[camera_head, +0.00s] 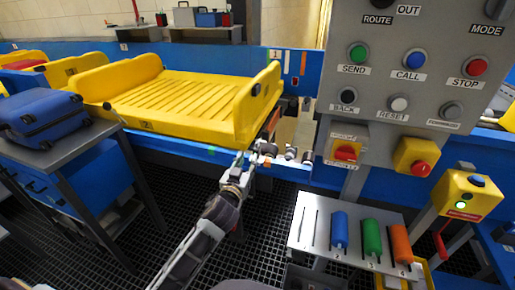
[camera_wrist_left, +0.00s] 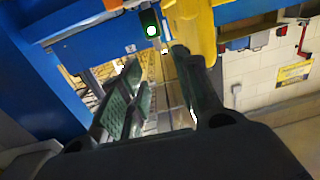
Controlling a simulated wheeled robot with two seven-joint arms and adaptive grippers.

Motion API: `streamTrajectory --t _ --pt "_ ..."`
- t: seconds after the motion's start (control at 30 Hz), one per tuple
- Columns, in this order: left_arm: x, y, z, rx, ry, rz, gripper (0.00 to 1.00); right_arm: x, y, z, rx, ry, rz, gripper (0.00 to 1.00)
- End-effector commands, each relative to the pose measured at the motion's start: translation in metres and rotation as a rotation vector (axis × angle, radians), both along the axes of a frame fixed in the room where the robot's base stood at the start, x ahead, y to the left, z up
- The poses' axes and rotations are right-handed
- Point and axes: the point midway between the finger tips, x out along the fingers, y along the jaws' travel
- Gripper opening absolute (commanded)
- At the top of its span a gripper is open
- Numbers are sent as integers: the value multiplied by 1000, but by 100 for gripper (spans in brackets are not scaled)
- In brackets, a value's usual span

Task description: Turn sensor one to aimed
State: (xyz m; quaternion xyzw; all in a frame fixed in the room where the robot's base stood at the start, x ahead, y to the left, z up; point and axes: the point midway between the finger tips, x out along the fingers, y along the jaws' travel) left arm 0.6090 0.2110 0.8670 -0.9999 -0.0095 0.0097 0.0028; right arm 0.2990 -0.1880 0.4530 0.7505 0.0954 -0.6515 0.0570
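My left gripper (camera_head: 250,160) reaches in from the bottom to the blue conveyor rail, just below the yellow tray's right end. In the left wrist view its two fingers (camera_wrist_left: 165,105) are spread apart with nothing between them. Small grey fittings (camera_head: 290,153) sit along the rail just right of the gripper; they are too small to tell which is sensor one or how it is turned. In the left wrist view a dark green housing with a lit whitish-green lens (camera_wrist_left: 151,24) shows beyond the fingertips, beside a yellow part. My right gripper is not in view.
A yellow slatted tray (camera_head: 185,125) lies on the blue conveyor. A grey button panel (camera_head: 430,130) stands at the right, above a rack (camera_head: 305,235) with blue, green and orange cylinders. A blue suitcase (camera_head: 42,118) lies on a table at the left. Dark grating covers the floor.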

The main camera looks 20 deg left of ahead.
Motion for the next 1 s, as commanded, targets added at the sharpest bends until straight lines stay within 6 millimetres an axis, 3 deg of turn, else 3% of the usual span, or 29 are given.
streamTrajectory --t 0.63,1.0 --pt "-4 -2 -1 -6 -20 -2 32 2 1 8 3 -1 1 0" --pt "9 -2 -2 -5 -20 -2 32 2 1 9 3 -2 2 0"
